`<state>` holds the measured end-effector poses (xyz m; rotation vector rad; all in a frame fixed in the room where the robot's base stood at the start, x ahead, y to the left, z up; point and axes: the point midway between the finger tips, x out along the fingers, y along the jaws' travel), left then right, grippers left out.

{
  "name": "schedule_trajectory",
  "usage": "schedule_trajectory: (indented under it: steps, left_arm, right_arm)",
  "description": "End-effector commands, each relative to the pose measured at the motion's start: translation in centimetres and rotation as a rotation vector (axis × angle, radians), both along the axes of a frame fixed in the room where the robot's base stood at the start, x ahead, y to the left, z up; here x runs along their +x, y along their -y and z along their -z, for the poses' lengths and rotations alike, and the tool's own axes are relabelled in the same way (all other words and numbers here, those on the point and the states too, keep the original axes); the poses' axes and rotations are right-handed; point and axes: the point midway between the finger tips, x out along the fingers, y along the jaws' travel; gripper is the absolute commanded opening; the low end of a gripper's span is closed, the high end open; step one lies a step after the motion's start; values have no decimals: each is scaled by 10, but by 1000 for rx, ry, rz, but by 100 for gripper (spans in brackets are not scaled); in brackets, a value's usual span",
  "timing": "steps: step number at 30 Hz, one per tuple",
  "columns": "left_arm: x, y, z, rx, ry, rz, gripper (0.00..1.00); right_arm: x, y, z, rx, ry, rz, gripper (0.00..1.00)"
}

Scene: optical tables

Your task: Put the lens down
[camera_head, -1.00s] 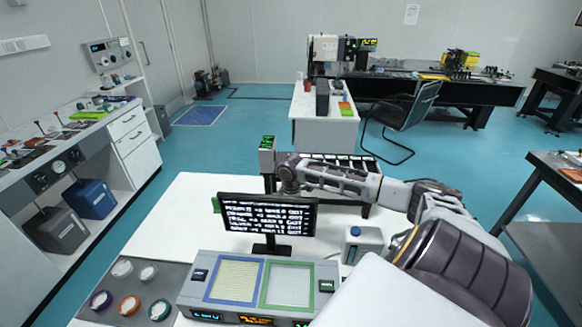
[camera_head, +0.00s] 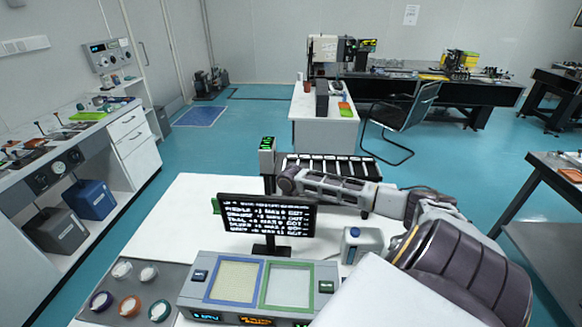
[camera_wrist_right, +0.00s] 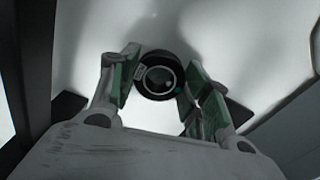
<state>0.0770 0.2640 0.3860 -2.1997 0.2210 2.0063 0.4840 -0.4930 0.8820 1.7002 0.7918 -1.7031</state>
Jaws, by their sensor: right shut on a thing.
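The lens (camera_wrist_right: 160,75) is a dark round ring with a glassy centre, seen in the right wrist view. It sits between the green-padded fingers of my right gripper (camera_wrist_right: 160,82), which is shut on it. A pale surface shows beyond it; I cannot tell whether the lens touches that surface. In the head view my right arm reaches in from the right, its wrist end behind and above the small monitor. The fingers and the lens are hidden there. My left gripper is not in view.
On the white table stand the monitor (camera_head: 268,216), a console with a blue-framed pad (camera_head: 234,281) and a green-framed pad (camera_head: 289,286), and a bottle (camera_head: 361,246). A grey tray (camera_head: 145,290) holds several round pieces at left. A dark slotted rack (camera_head: 325,168) lies behind my arm.

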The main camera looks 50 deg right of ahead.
Motion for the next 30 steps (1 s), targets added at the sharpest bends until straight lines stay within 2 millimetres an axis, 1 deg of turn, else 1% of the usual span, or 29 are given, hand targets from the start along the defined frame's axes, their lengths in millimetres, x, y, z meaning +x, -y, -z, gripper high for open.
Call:
schedule_trajectory:
  steps: [3, 4, 9, 22, 26, 30]
  left_arm:
    - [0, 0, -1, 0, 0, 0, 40]
    - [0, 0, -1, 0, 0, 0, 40]
    - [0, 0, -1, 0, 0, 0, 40]
    - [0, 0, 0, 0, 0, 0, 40]
    - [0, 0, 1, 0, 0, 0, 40]
    - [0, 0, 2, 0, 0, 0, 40]
  right_arm:
    - [0, 0, 2, 0, 0, 0, 23]
    - [0, 0, 2, 0, 0, 0, 49]
    - [0, 0, 2, 0, 0, 0, 69]
    - [0, 0, 0, -1, 1, 0, 69]
    - [0, 1, -8, -1, 1, 0, 69]
    - [0, 0, -22, -1, 2, 0, 69]
